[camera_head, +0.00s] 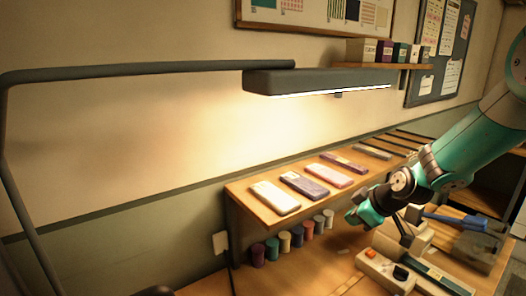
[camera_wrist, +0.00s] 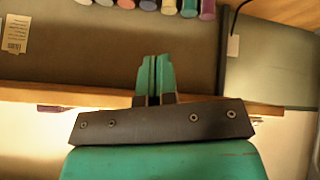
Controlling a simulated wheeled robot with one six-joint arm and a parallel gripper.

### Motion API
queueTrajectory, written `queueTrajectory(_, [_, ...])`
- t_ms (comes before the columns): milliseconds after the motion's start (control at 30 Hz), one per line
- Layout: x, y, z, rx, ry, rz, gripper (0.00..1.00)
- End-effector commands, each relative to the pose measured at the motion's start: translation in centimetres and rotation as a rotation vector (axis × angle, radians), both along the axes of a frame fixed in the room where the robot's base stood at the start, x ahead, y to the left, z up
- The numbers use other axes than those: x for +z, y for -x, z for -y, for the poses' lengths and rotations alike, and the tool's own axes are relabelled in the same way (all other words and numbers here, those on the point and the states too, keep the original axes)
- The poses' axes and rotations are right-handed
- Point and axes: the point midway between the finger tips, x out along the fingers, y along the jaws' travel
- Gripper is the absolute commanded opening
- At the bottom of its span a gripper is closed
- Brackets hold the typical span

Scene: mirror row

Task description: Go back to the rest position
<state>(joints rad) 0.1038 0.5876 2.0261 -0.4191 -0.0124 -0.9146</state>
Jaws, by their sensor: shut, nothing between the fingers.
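My gripper (camera_wrist: 154,76) is shut with nothing between its two teal fingers, which stand upright and side by side in the wrist view. In the head view my teal arm comes in from the upper right. The fingertips are hard to make out in that view. No object is seen touching the gripper.
Several phone-like slabs, one white (camera_head: 275,197), lie on the shelf. Several coloured cylinders (camera_head: 284,241) stand beneath it; some show at the wrist view's top edge (camera_wrist: 147,4). A beige block-like fixture (camera_head: 385,270) and a blue-handled tool (camera_head: 455,219) crowd the bench. A lamp (camera_head: 320,80) hangs above.

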Motion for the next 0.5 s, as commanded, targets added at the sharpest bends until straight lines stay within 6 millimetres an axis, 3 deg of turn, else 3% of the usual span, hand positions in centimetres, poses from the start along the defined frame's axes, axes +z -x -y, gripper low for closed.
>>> queueTrajectory(33, [2.8, 2.6, -2.4, 0.005, -0.032, -0.052, 0.0])
queueTrajectory(200, [8.8, 13.1, -7.8, -0.031, -0.105, -0.282, 0.0])
queueTrajectory(400, [12.2, 25.5, -9.9, -0.103, -0.096, -0.515, 0.0])
queueTrajectory(500, [12.7, 29.7, -9.8, -0.139, -0.075, -0.586, 0.0])
